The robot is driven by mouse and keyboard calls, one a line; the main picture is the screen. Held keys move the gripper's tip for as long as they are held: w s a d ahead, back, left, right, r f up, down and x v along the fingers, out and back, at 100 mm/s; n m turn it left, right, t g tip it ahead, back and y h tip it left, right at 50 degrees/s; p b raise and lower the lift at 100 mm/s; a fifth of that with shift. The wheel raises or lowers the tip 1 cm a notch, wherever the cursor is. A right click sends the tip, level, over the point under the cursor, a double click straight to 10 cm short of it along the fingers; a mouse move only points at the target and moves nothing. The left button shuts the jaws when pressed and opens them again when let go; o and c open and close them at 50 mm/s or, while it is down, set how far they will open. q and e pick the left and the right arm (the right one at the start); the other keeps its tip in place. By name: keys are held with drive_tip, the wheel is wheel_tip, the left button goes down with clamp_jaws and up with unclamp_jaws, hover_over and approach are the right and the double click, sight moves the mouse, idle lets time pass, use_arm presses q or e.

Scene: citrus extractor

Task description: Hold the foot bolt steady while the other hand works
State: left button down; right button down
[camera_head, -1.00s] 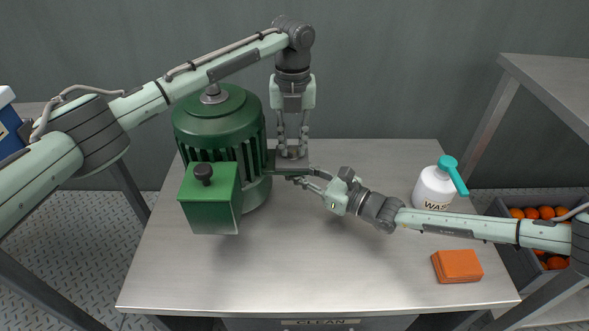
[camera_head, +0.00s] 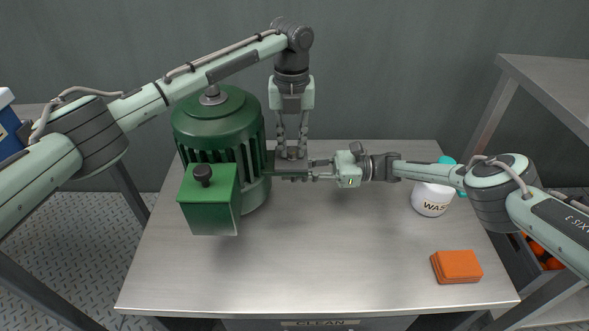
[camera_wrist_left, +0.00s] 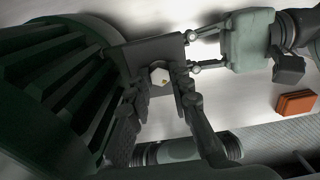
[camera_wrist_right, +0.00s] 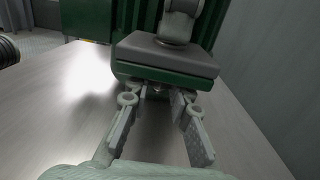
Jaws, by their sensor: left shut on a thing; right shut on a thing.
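The green extractor (camera_head: 222,125) stands at the back left of the bench, with a flat dark foot plate (camera_wrist_left: 140,55) jutting from its side. The pale hexagonal head of the foot bolt (camera_wrist_left: 160,77) shows on the plate in the left wrist view. My left gripper (camera_head: 291,150) points down from above, with its fingers shut on either side of the bolt head. My right gripper (camera_head: 314,170) reaches in level from the right. Its fingertips (camera_wrist_right: 162,88) are shut on a small part at the foot plate's underside, mostly hidden by the plate and fingers.
A green box with a black knob (camera_head: 208,200) is on the extractor's front. An orange block (camera_head: 456,266) lies at the front right. The bench's front middle is clear. A crate of oranges stands at right.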

drive_tip(key=shift+f, duration=0.1)
idle(0.5)
drive_tip(key=c, duration=1.4)
unclamp_jaws()
drive_tip(key=shift+o, duration=0.2)
drive_tip(key=shift+w+d+t, duration=0.1)
drive_tip(key=shift+t, duration=0.2)
drive_tip(key=shift+m+t, duration=0.3)
drive_tip(key=shift+m, duration=0.1)
